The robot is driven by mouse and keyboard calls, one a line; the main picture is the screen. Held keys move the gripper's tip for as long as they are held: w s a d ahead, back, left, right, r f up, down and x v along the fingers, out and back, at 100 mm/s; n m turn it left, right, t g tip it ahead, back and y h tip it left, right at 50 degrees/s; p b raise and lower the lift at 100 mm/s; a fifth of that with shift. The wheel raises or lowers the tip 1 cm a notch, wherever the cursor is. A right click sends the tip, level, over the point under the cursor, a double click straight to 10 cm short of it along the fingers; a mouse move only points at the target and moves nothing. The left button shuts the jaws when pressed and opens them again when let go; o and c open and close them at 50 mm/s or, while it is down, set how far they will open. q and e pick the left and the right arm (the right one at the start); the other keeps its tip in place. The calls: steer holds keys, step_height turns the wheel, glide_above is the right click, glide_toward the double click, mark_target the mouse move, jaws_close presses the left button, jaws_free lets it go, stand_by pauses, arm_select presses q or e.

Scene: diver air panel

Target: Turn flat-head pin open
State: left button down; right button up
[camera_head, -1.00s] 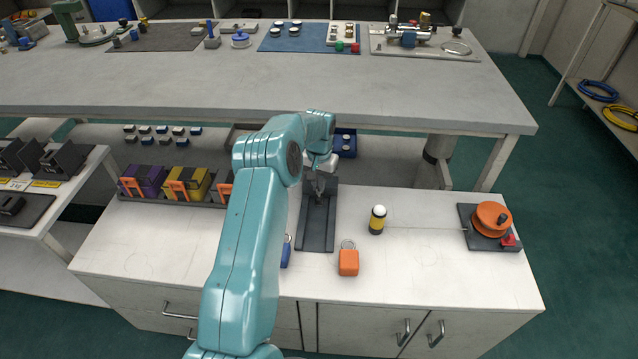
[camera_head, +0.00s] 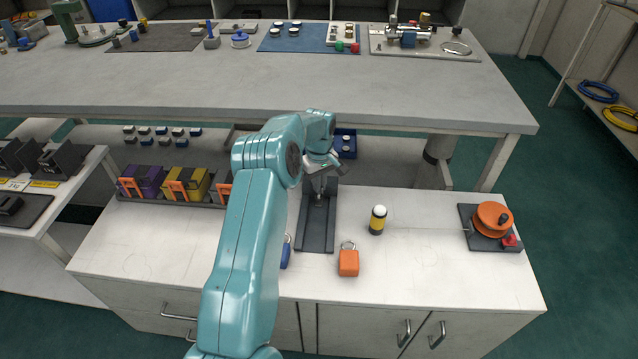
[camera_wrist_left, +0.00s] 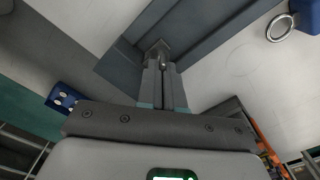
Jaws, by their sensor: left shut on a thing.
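My left gripper (camera_head: 319,196) reaches down to the dark grey plate (camera_head: 317,238) on the white cabinet top. In the left wrist view its two fingers (camera_wrist_left: 163,68) are together, shut on the small grey flat-head pin (camera_wrist_left: 158,47) at the plate. The fingers hide most of the pin, so I cannot tell its exact turn angle. The plate also shows in the left wrist view (camera_wrist_left: 203,42) as a long dark channel. My right gripper is not in view.
An orange padlock (camera_head: 348,263) and a partly hidden blue padlock (camera_head: 286,254) lie near the plate. A yellow-black cylinder (camera_head: 377,220) stands right of it. An orange reel (camera_head: 492,218) sits farther right. Purple and yellow blocks (camera_head: 190,184) stand left, behind my arm.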

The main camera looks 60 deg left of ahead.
arm_select(q)
steer(key=n, duration=0.4)
steer(key=shift+s+d+f+n, duration=0.15)
steer(key=shift+f+n, duration=0.15)
steer(key=shift+f, duration=0.05)
steer(key=shift+n, duration=2.5)
steer(key=c, duration=1.3)
jaws_free()
steer(key=shift+s, duration=0.1)
steer(key=shift+a+f, duration=0.15)
steer(key=shift+a, duration=0.1)
steer(key=shift+w+d+r, duration=0.15)
steer(key=shift+w+r, duration=0.05)
steer(key=shift+r, duration=0.5)
steer(key=r+p, duration=0.1)
steer(key=r, duration=0.6)
steer(key=r+p, duration=0.1)
steer(key=r, duration=0.7)
steer(key=shift+w+a, duration=0.1)
steer(key=shift+a, duration=0.1)
